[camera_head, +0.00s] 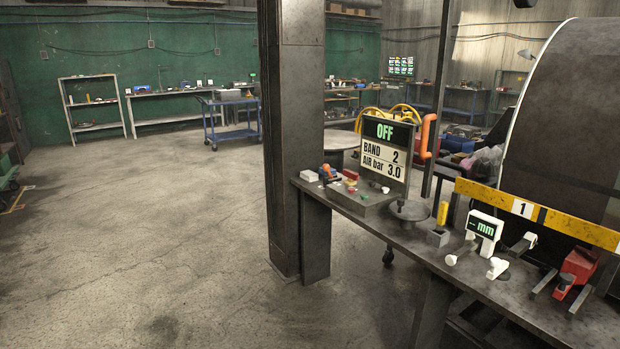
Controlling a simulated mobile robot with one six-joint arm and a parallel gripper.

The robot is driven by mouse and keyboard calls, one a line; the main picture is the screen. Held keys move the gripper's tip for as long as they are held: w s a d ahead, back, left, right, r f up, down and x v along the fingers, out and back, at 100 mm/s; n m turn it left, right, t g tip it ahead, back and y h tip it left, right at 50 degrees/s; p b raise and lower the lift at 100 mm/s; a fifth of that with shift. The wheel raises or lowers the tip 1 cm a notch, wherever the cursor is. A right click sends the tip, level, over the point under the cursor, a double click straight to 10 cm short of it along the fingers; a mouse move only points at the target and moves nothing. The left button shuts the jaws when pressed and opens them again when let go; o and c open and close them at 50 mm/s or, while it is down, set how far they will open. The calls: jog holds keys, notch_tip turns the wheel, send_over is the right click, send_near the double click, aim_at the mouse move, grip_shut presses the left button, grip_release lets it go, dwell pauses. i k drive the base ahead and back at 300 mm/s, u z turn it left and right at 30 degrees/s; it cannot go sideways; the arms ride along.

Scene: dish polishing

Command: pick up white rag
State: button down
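I cannot clearly make out a white rag. A small flat white item (308,176) lies at the far left end of the dark workbench (420,248); I cannot tell whether it is cloth. My gripper is not in view.
A dark pillar (296,130) stands against the bench's left end. The "OFF" display panel (388,148), a dark round dish (409,210) and a red tool (577,268) are on the bench. A large curved dish (570,110) rises behind. Open floor (150,240) lies left; a blue cart (232,120) stands far back.

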aim_at(309, 176)
jog(key=u, duration=0.1)
jog(key=i, duration=1.4)
jog(key=u, duration=1.15)
jog(key=i, duration=2.25)
jog(key=z, duration=0.3)
